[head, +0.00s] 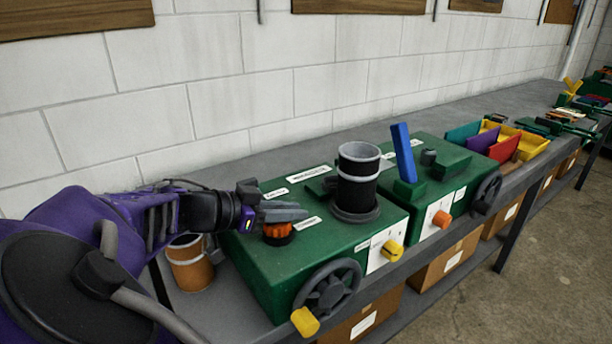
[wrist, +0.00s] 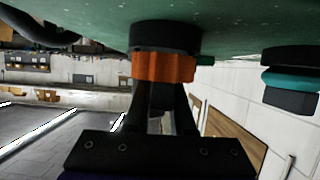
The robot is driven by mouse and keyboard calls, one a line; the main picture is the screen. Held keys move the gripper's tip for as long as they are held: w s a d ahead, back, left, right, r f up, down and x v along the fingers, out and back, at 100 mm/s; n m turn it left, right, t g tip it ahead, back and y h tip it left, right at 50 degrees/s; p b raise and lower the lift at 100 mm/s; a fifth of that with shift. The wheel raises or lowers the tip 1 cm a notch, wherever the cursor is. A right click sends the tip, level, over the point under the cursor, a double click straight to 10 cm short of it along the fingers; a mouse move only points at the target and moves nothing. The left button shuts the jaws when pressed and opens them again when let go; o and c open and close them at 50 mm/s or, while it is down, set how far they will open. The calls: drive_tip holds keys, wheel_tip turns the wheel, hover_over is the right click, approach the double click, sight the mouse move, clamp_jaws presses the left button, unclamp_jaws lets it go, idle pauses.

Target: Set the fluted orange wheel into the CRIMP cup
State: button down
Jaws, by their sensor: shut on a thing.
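The fluted orange wheel (head: 278,229) is at the left end of the nearest green machine's top, at a black round cup (head: 279,240). In the wrist view the orange wheel (wrist: 163,68) lies right against the black cup (wrist: 165,36), lined up with it. I cannot tell how deep it sits. My gripper (head: 290,212) is shut on the wheel, and its dark fingers also show in the wrist view (wrist: 166,97). The small white labels (head: 307,223) near the cup are too small to read, so CRIMP cannot be confirmed.
A tall black cylinder (head: 358,178) stands right of the cup on the green machine (head: 270,277). A handwheel (head: 329,290) and yellow knobs are on its front. A second green machine with a blue lever (head: 403,152) and colored bins (head: 502,149) stand farther right.

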drive_tip(key=shift+f, duration=0.15)
drive_tip(key=c, duration=0.8)
unclamp_jaws()
drive_tip(key=shift+o, duration=0.2)
drive_tip(key=shift+r, duration=0.25)
drive_tip(key=v, duration=1.2)
drive_tip(key=shift+p, duration=0.4)
